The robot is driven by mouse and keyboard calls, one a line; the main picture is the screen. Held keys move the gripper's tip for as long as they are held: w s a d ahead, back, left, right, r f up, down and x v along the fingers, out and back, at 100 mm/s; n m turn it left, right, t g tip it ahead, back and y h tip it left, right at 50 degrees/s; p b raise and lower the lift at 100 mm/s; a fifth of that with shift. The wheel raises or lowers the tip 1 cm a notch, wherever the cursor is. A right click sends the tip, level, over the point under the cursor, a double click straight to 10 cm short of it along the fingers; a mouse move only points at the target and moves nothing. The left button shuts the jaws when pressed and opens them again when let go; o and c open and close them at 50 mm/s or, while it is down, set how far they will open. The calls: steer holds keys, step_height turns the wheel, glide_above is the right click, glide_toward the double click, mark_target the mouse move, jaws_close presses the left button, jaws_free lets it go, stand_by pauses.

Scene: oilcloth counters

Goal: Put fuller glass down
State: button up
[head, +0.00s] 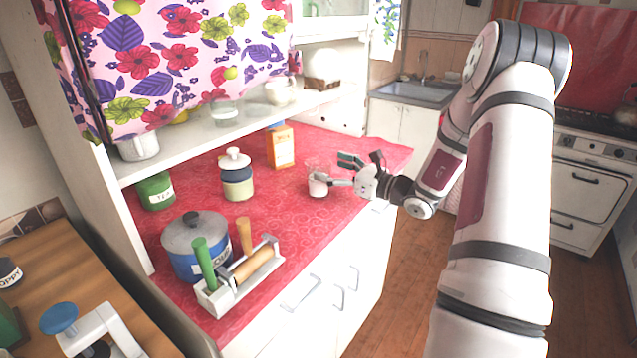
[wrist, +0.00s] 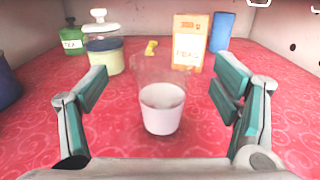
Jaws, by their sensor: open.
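A clear glass with whitish contents in its lower part (wrist: 162,108) stands upright on the red oilcloth counter (head: 325,225). In the head view the glass (head: 318,186) is near the counter's right front part. My gripper (head: 348,170) reaches in from the right at the glass. In the wrist view my gripper (wrist: 160,92) has its two fingers spread wide, one on each side of the glass, with a visible gap on both sides. No second glass to compare its fill with is clear on the counter.
Behind the glass stand an orange box (head: 281,146), a lidded jar (head: 236,175) and a green tin (head: 156,191). A blue pot (head: 190,250) and a white caddy with rolling pins (head: 238,290) are at the front left. A shelf (head: 230,130) overhangs the back.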

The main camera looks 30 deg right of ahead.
mark_target(319, 162)
steer(key=x, duration=0.4)
steer(key=shift+w, duration=0.4)
jaws_close()
steer(key=shift+r, duration=0.15)
steer(key=s+a+r, duration=0.2)
steer(key=s, duration=0.5)
steer(key=s+a+r, duration=0.2)
steer(key=s, duration=0.6)
steer(key=shift+s+r, duration=0.2)
steer(key=shift+r, duration=0.1)
stand_by(0.4)
stand_by(1.2)
